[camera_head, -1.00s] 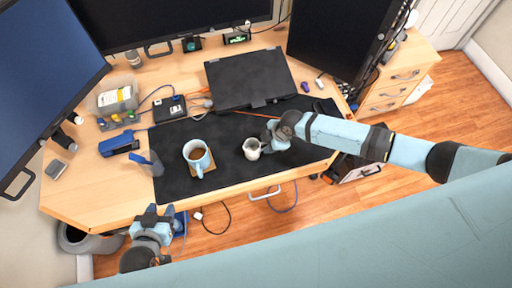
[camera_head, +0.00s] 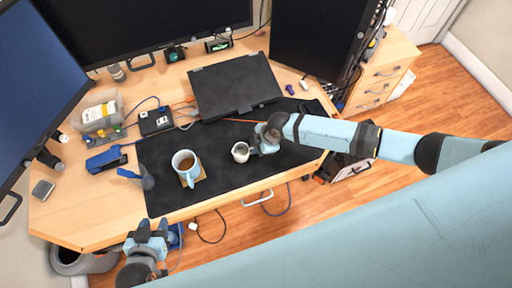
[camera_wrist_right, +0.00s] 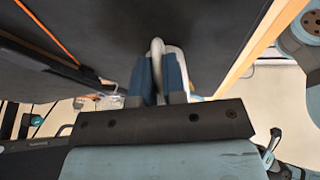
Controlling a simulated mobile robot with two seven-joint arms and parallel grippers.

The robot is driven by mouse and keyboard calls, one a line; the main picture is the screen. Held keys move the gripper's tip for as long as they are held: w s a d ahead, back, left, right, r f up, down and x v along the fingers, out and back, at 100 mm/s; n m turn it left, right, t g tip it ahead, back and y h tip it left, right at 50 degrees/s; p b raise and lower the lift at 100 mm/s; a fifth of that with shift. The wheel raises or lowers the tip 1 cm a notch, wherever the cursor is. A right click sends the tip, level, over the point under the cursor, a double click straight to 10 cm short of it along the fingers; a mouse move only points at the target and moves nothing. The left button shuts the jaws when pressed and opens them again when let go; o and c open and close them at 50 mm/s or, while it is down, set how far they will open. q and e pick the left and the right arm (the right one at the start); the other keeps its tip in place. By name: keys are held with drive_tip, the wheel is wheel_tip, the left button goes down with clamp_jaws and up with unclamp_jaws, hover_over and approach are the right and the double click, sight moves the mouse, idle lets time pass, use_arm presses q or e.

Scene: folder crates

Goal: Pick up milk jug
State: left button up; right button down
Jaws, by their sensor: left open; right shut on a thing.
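The milk jug (camera_head: 240,152) is a small pale jug with a dark inside, on or just above the dark desk mat. My right gripper (camera_head: 259,147) is at its right side. In the right wrist view the right gripper's blue fingers (camera_wrist_right: 157,80) are shut on the jug's handle (camera_wrist_right: 157,62), with the jug's pale body (camera_wrist_right: 176,58) behind. I cannot tell whether the jug touches the mat. My left gripper (camera_head: 148,228) is open and empty, in front of the desk's lower left edge.
A light blue mug (camera_head: 184,164) with brown liquid stands on a coaster left of the jug. A closed laptop (camera_head: 235,85) lies behind. The mat's front right is clear.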

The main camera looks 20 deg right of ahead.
wheel_tip(320, 180, up, 19)
drive_tip(key=b, duration=0.1)
drive_tip(key=shift+r, duration=0.15)
idle(0.9)
idle(0.9)
